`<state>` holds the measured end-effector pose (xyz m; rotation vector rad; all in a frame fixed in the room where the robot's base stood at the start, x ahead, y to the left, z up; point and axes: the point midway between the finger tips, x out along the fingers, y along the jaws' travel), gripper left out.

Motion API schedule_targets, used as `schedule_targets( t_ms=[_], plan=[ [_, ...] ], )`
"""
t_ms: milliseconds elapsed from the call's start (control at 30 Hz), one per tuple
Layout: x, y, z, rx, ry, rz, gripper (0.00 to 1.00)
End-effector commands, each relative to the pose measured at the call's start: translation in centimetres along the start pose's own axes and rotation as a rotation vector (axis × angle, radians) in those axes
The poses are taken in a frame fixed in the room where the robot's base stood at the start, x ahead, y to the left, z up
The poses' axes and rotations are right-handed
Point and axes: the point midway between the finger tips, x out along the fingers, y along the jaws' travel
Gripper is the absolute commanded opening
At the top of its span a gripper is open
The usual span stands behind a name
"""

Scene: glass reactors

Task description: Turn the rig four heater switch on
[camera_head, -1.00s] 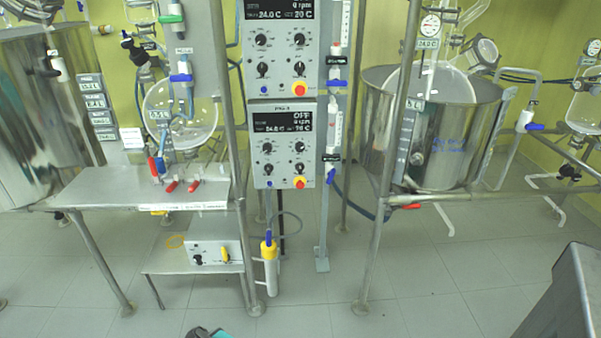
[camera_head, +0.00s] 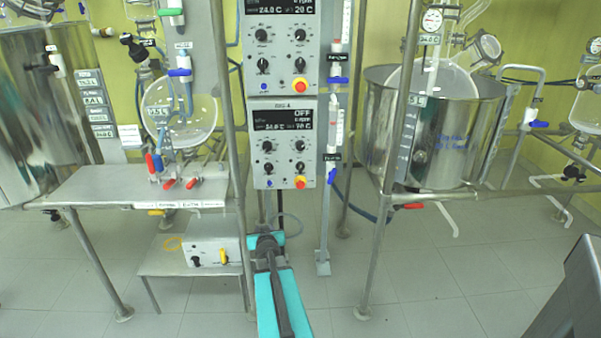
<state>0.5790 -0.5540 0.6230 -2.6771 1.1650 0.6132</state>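Two grey control boxes are stacked on the frame in the middle. The lower control box (camera_head: 284,186) has a small label at its top, too blurred to read surely. Its dark display (camera_head: 282,120) reads OFF on the right. Below are several black knobs, including a lower left knob (camera_head: 267,169) and a lower right knob (camera_head: 300,168), a blue button (camera_head: 269,184) and a red-and-yellow stop button (camera_head: 300,182). Which one is the heater switch I cannot tell. My gripper (camera_head: 265,240) is below this box, apart from it in the picture; its fingers are not clear.
The upper control box (camera_head: 282,60) is directly above. A steel table (camera_head: 110,186) with red-handled valves stands left, with a small grey box (camera_head: 212,253) on a low shelf below. A large steel vessel (camera_head: 455,145) is right. Thin posts flank the control boxes.

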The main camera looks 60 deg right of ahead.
Motion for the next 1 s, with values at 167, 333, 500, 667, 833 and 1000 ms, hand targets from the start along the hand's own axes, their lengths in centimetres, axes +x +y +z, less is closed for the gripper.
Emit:
schedule_targets(
  t_ms=[167,333,500,667,833,1000],
  plan=[
    [0.0,7.8,-7.5,0.038,0.205,0.074,0.32],
    [-1.4,13.1,-12.8,0.046,0.354,0.104,0.32],
    [-2.5,15.8,-15.4,0.047,0.43,0.124,0.32],
    [-2.8,16.3,-15.9,0.047,0.444,0.127,0.32],
    [-2.8,16.3,-15.8,0.047,0.442,0.127,0.32],
    [-2.6,16.3,-15.8,0.047,0.442,0.127,0.32]
  ],
)
